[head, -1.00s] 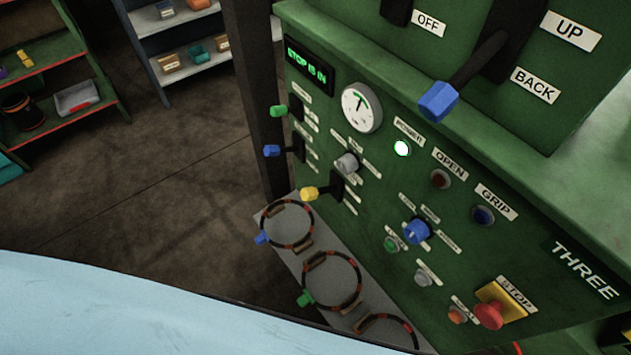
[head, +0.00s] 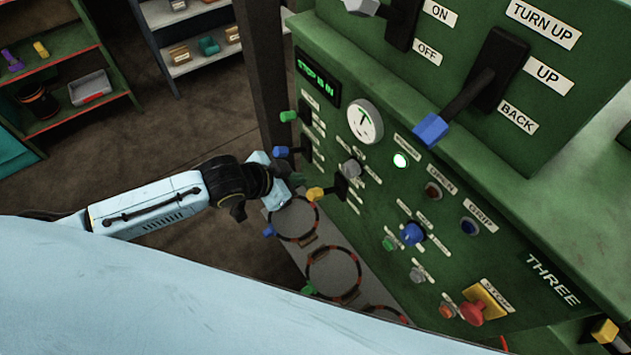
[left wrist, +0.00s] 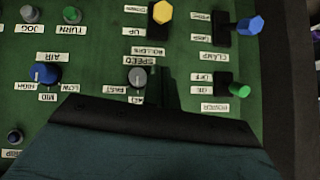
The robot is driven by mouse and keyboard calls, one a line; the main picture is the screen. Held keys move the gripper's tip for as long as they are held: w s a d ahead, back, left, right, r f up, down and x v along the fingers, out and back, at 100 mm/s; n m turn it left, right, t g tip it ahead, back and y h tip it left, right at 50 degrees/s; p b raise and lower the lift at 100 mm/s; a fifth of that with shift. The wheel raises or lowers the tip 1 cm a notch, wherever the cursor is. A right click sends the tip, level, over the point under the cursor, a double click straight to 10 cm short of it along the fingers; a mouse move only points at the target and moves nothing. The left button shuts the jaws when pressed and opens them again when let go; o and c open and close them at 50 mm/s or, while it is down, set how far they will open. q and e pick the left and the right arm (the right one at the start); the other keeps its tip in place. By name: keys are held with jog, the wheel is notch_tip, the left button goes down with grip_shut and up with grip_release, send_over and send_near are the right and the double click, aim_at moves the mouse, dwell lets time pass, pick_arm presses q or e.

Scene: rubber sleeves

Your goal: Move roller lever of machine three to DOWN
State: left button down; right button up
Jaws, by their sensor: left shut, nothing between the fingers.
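The yellow-knobbed roller lever (head: 315,194) sticks out from the dark slot on the lower left of machine three's green panel (head: 510,200). In the left wrist view, which shows the panel upside down, the yellow knob (left wrist: 162,12) is at the top edge by the DOWN label (left wrist: 138,8). The UP label (left wrist: 138,32) and ROLLERS label lie below it in that picture. My left gripper (head: 293,184) is shut and empty, just left of the yellow knob in the head view; contact cannot be told. My right gripper is out of view.
A blue clamp lever (head: 281,152) and a green heater lever (head: 288,117) stand close above the yellow one. A grey knob (head: 351,169) is to its right. A grey shelf with ringed holders (head: 330,270) lies below. A red stop button (head: 471,313) is at lower right.

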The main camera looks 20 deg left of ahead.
pick_arm(q)
jog(key=shift+s+d+r, duration=0.15)
jog(key=shift+d+r, duration=0.1)
jog(key=shift+r, duration=0.2)
jog(key=shift+s+d+r, duration=0.15)
jog(key=shift+d+r, duration=0.05)
jog(key=shift+r, duration=0.2)
jog(key=b, duration=0.1)
send_over(315, 193)
jog(key=w+d, duration=0.1)
jog(key=d, duration=0.1)
jog(key=f, duration=0.6)
jog(key=shift+a+f, duration=0.2)
jog(key=shift+f, duration=0.05)
jog(key=shift+s+a+f, duration=0.1)
jog(key=shift+a+f, duration=0.1)
jog(key=shift+f, duration=0.4)
jog(key=shift+s+a+f, duration=0.1)
jog(key=shift+a+f, duration=0.05)
jog(key=shift+f, duration=0.4)
jog(key=shift+s+a+f, duration=0.25)
jog(key=shift+a+f, duration=0.15)
jog(key=shift+f, duration=0.35)
